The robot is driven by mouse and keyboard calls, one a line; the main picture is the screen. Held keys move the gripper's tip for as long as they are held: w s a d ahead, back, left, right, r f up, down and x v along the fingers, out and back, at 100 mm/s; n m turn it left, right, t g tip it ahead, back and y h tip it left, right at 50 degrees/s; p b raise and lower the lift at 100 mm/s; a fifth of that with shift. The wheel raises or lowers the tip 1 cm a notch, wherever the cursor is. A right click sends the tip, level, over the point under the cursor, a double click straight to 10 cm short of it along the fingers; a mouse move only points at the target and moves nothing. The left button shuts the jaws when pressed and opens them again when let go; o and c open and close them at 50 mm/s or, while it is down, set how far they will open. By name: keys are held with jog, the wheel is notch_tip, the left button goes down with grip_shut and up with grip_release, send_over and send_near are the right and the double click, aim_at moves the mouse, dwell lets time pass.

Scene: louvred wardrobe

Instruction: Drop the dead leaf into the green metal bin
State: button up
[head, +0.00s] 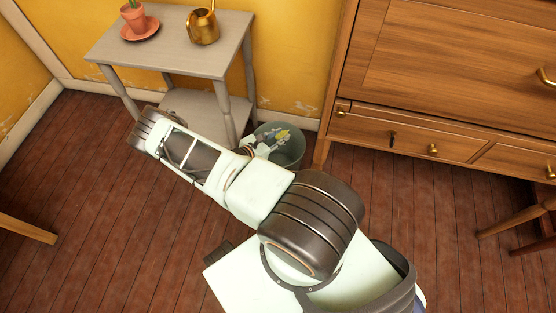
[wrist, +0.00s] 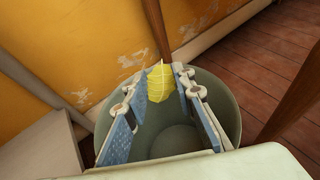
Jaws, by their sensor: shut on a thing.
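The dead leaf (wrist: 160,81) is yellow with pale veins and sits upright between the fingertips of my gripper (wrist: 158,95). My gripper is shut on it. The green metal bin (wrist: 231,112) is round, grey-green and open at the top; it lies under my gripper, and its visible floor looks bare. In the head view the bin (head: 296,154) stands on the floor beside the small table, partly hidden by my arm.
A grey side table (head: 180,50) stands left of the bin, with a potted plant (head: 136,18) on a saucer and a brass watering can (head: 203,25). A wooden chest with drawers (head: 400,133) is right of the bin. The yellow wall (wrist: 100,45) is close behind.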

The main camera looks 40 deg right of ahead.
notch_tip(320, 180, down, 6)
jog(key=b, duration=0.4)
jog(key=shift+r, duration=0.25)
jog(key=o, duration=0.8)
jog(key=shift+c, duration=0.2)
jog(key=v, duration=1.2)
jog(key=shift+r, duration=0.1)
